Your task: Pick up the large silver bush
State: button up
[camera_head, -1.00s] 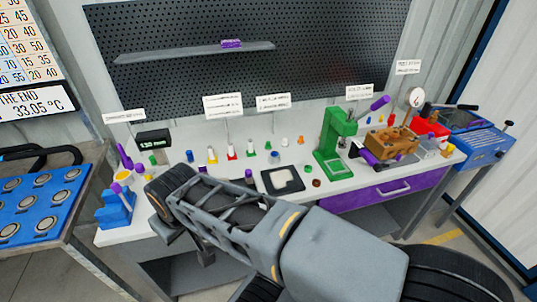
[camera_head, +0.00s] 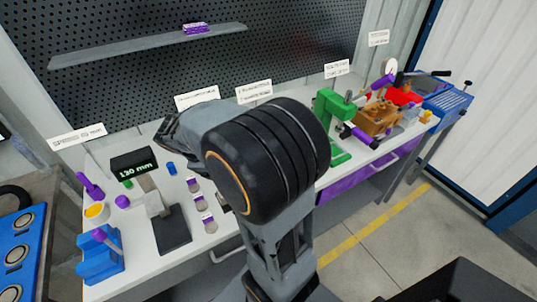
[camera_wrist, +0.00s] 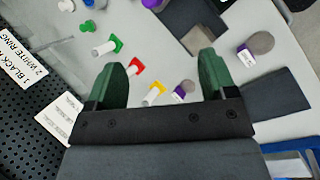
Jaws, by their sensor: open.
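Several small silver cylinders with purple labels stand on the white workbench. In the head view they form a short row left of my arm: a far one (camera_head: 193,184), a middle one (camera_head: 200,202) and a near one (camera_head: 209,223). The wrist view shows one silver cylinder (camera_wrist: 260,44) right of my fingers and another, partly hidden purple and white one (camera_wrist: 183,90) between them. I cannot tell for sure which is the large silver bush. My gripper (camera_wrist: 163,78) is open, its green-padded fingers apart above the bench, holding nothing. In the head view my arm hides it.
Red (camera_wrist: 135,68), yellow (camera_wrist: 154,93) and green (camera_wrist: 106,46) based white cones stand near my fingers. A dark plate (camera_head: 172,230), a gauge display (camera_head: 133,160) and a blue stand (camera_head: 100,262) are at left. A green press (camera_head: 335,108) stands right.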

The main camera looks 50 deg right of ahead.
jog(key=w+d+f+n+g+h, duration=0.1)
jog(key=w+d+f+n+h, duration=0.1)
jog(key=d+f, duration=0.1)
jog(key=w+d+f+n+g+h, duration=0.1)
jog(key=w+d+f+n+h, duration=0.1)
jog(key=d, duration=0.4)
jog(key=w+d+f+n+g+h, duration=0.1)
jog(key=w+d+f+n+h, duration=0.1)
jog(key=w+d+f+n, duration=0.2)
jog(key=shift+w+d+f+h, duration=0.1)
jog(key=shift+d+f+h, duration=0.1)
jog(key=shift+f, duration=0.15)
jog(key=shift+w+d+f+h, duration=0.1)
jog(key=shift+f+h, duration=0.1)
jog(key=shift+f, duration=0.15)
jog(key=x, duration=0.7)
jog(key=shift+d+f+p, duration=0.15)
jog(key=shift+d+p, duration=0.15)
jog(key=shift+p, duration=0.05)
jog(key=shift+p+x, duration=0.9)
jog(key=shift+x, duration=2.35)
jog(key=shift+c, duration=0.3)
jog(key=c, duration=1)
